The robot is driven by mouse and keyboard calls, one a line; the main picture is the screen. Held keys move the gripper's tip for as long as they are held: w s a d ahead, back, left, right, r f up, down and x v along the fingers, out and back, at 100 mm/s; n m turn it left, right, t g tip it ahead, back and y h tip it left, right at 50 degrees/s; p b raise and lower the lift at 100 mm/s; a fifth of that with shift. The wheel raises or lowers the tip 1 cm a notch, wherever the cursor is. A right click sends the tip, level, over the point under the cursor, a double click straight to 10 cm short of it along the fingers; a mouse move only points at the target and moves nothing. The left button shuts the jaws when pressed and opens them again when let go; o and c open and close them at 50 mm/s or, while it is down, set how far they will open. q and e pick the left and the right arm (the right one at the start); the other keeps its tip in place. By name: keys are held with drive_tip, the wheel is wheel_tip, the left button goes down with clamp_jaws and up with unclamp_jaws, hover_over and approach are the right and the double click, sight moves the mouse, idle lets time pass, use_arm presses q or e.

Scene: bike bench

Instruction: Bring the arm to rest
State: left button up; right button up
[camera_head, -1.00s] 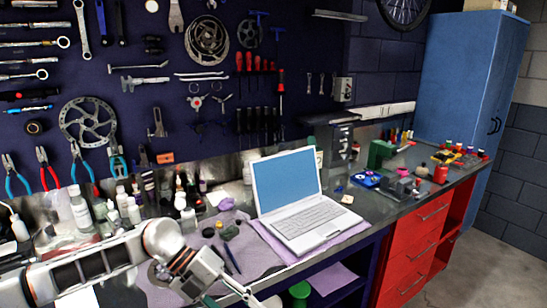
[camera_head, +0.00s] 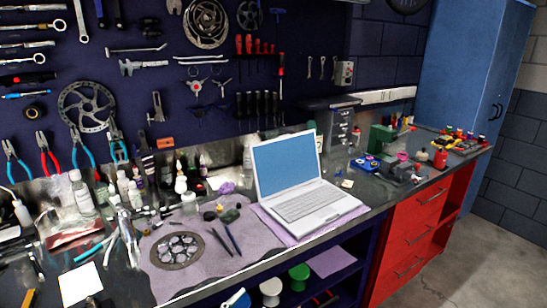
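Neither of my grippers is in view, and no part of my arms clearly shows. The workbench top (camera_head: 395,193) runs across the lower part of the head view. A purple cloth (camera_head: 170,290) lies on it with a round metal sprocket-like disc (camera_head: 174,250) and two dark slim tools (camera_head: 230,238). An open laptop (camera_head: 305,190) stands on the bench right of the disc, on another purple cloth.
Bottles (camera_head: 82,195) and small tools crowd the bench's left and back. A dark pegboard (camera_head: 150,25) of tools rises behind. Red drawers (camera_head: 412,235) and a blue cabinet (camera_head: 470,75) stand at the right, with clear floor (camera_head: 450,270) before them.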

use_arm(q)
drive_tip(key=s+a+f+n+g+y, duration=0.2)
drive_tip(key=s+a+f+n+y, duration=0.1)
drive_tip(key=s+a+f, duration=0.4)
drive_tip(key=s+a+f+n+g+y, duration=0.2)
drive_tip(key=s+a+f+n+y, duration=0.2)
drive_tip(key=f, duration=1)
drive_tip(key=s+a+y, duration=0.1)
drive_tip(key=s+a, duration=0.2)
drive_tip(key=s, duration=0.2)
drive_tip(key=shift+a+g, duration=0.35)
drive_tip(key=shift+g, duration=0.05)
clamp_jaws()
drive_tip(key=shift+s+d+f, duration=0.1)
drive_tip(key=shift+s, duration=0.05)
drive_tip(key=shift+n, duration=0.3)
